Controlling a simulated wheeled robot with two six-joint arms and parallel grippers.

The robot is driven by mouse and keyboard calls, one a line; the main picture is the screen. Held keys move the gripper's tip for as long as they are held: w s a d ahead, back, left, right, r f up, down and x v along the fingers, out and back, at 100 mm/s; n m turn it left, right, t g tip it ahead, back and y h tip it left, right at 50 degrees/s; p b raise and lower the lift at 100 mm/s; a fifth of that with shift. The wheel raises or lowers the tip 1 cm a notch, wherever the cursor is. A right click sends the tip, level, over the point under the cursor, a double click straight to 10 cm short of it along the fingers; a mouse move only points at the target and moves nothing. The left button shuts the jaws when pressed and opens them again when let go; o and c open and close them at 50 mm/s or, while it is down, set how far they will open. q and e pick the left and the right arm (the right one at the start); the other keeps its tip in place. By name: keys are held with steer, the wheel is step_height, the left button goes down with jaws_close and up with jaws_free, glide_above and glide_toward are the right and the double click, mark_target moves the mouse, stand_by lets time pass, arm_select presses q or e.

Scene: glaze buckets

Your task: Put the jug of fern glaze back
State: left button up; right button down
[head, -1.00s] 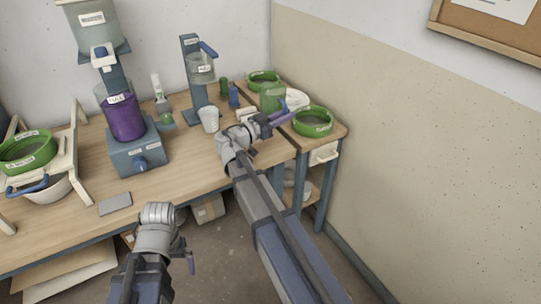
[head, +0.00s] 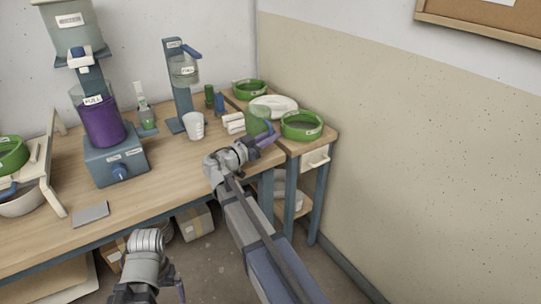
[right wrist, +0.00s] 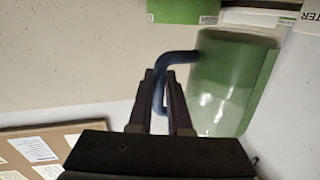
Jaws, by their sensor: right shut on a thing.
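The jug of fern glaze (head: 257,121) is a see-through green jug with a dark blue handle. My right gripper (head: 267,136) is shut on that handle, at the right end of the bench. In the right wrist view the handle (right wrist: 178,57) lies between the two fingers (right wrist: 160,85), and the green jug body (right wrist: 228,85) hangs to their right. I cannot tell how far the jug is above the bench. My left gripper (head: 181,290) is low in the head view, away from the bench things; its fingers are mostly hidden.
A green-rimmed bucket (head: 301,126) stands right of the jug, and another (head: 248,89) behind. A white lid or plate (head: 282,104) lies between them. White rolls (head: 232,123), a white cup (head: 194,126) and a bottle stand (head: 177,90) are to the left.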

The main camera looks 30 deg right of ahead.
steer(key=shift+f+b, duration=1.8)
steer(key=shift+f, duration=0.2)
steer(key=shift+f, duration=0.2)
steer(key=c, duration=0.8)
jaws_free()
steer(key=shift+c, duration=0.2)
steer(key=shift+r, duration=0.15)
steer(key=shift+s+a, duration=0.1)
steer(key=shift+a, duration=0.1)
steer(key=v, duration=1.1)
steer(key=shift+a, duration=0.3)
steer(key=shift+s, duration=0.1)
